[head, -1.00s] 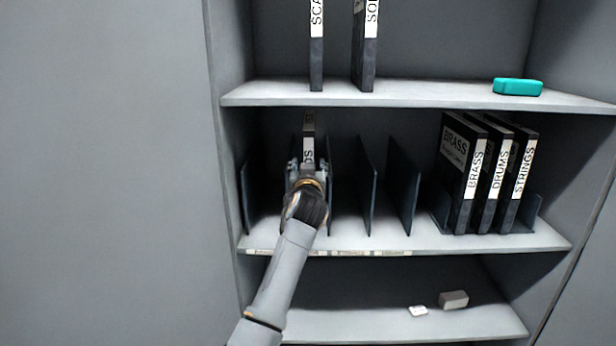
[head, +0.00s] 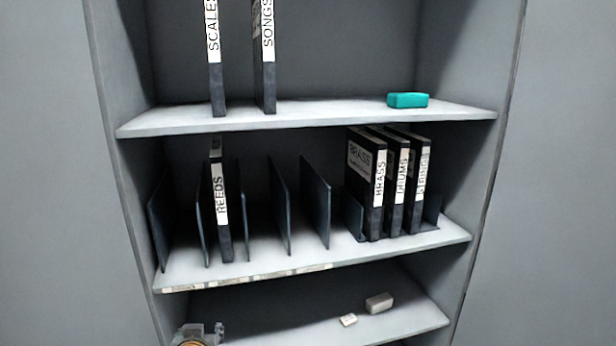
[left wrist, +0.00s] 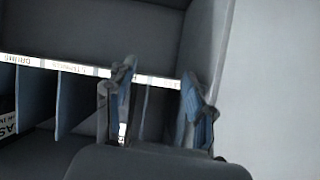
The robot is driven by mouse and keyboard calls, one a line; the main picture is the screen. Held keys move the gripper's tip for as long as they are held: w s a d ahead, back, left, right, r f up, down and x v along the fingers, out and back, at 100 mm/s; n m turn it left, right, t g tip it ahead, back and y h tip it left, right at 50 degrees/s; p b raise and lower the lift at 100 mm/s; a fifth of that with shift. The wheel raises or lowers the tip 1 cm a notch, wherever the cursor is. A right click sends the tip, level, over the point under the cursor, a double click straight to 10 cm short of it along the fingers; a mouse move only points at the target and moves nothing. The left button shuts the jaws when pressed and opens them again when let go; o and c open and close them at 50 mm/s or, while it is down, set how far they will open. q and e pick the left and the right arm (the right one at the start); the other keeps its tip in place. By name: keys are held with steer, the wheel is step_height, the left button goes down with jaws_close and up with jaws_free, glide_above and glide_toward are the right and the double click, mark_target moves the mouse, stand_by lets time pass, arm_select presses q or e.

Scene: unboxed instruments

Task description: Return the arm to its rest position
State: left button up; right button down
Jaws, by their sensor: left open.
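The REEDS binder (head: 221,215) stands upright between dividers on the middle shelf (head: 350,258). My right gripper is in neither view.
BRASS (head: 367,190), DRUMS (head: 397,190) and STRINGS (head: 420,190) binders stand at the right of the middle shelf. SCALES (head: 216,70) and SONGS (head: 266,70) binders and a teal case (head: 407,100) are above.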

arm_select(q)
steer(key=s+d+f+m+g+h, duration=0.1)
steer(key=s+f+g, duration=0.25)
steer(key=s, duration=0.75)
steer(key=s+d+f+m+g+h, duration=0.15)
steer(key=s+f, duration=0.35)
steer(key=s, duration=0.6)
steer(key=s+d+f+m+g+h, duration=0.1)
steer(key=s+f+g, duration=0.3)
steer(key=s, duration=0.7)
step_height(320, 180, down, 23)
steer(key=s+p, duration=0.2)
steer(key=p, duration=0.1)
steer(key=s+a+f+g+p, duration=0.1)
steer(key=s+a+f+p, duration=0.1)
steer(key=s+f, duration=1.2)
steer(key=s+a, duration=0.1)
steer(key=s, duration=0.1)
steer(key=shift+s+f+m+g, duration=0.3)
steer(key=shift+f+m, duration=0.05)
